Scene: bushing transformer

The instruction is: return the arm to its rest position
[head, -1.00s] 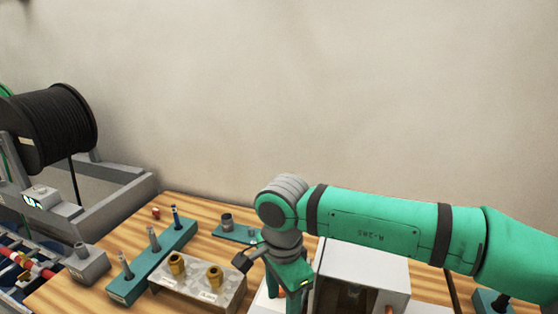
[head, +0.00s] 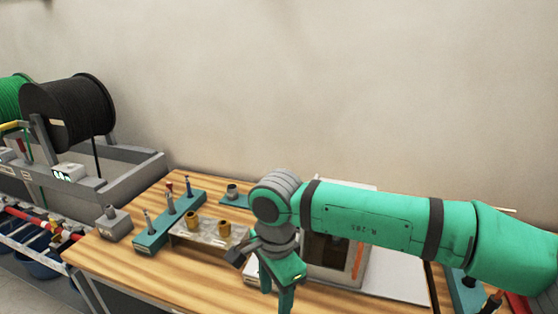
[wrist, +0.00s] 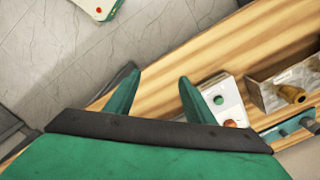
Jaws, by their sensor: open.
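My green arm (head: 375,220) reaches in from the right in the head view, above the wooden table (head: 150,280). My gripper (head: 281,300) hangs down at the arm's left end, over the front part of the table; its tips are partly cut off in the head view. In the wrist view my gripper (wrist: 158,93) shows two green fingers spread apart with nothing between them. Below them are the table's front edge and the tiled floor.
A white-framed box (head: 335,262) stands behind my arm. A white panel with buttons (wrist: 213,101) lies near the fingers. Cable reels (head: 70,110) stand far left.

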